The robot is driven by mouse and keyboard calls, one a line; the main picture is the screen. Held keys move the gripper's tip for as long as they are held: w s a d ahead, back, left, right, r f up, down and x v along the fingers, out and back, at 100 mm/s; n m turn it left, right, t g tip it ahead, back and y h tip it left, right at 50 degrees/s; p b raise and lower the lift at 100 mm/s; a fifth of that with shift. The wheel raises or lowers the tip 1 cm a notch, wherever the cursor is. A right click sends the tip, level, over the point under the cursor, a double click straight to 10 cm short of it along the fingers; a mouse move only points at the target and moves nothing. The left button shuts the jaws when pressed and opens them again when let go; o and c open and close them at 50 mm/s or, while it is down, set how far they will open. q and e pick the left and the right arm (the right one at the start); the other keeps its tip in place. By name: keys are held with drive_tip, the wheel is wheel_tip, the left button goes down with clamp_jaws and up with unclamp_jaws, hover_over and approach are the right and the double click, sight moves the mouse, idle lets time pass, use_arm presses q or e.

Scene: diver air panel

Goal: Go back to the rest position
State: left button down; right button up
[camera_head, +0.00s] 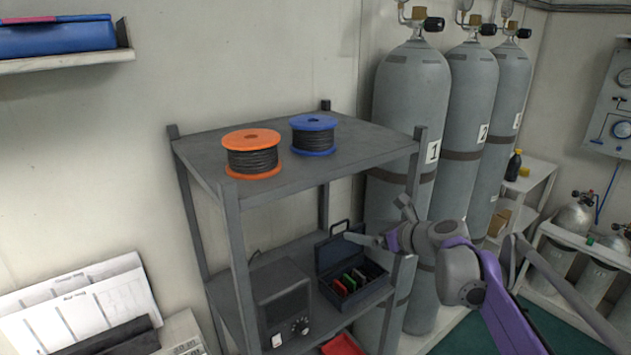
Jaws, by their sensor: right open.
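My right gripper (375,220) is at the end of my purple and grey arm, which comes in from the lower right. Its two fingers are spread apart, with nothing between them. In the picture the fingers lie over the front right post of the grey shelf rack (232,262) and beside the open dark blue box (330,256) on its lower shelf. I cannot tell whether the gripper touches the post or the box. My left gripper is not in view.
An orange spool (252,137) and a blue spool (313,121) stand on the rack's top. A dark grey unit (280,291) sits on the lower shelf. Tall numbered cylinders (411,90) stand behind my right arm. A white rack (568,238) with small cylinders is at right.

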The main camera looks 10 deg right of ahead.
drive_tip(key=s+a+f+n+g+h, duration=0.1)
drive_tip(key=s+a+f+n+g, duration=0.2)
drive_tip(key=s+n, duration=0.35)
drive_tip(key=s+a+f+n+h, duration=0.1)
drive_tip(key=s+a+f+n, duration=0.1)
drive_tip(key=s+f+n, duration=0.4)
drive_tip(key=s+a+f+n+g, duration=0.25)
drive_tip(key=s+n, duration=0.25)
drive_tip(key=s, duration=0.3)
drive_tip(key=s+d+f+n+h, duration=0.3)
drive_tip(key=s+f+n, duration=0.8)
drive_tip(key=s, duration=0.4)
drive_tip(key=shift+n+g+h, duration=0.35)
drive_tip(key=shift+n+h, duration=0.25)
drive_tip(key=shift+n, duration=0.15)
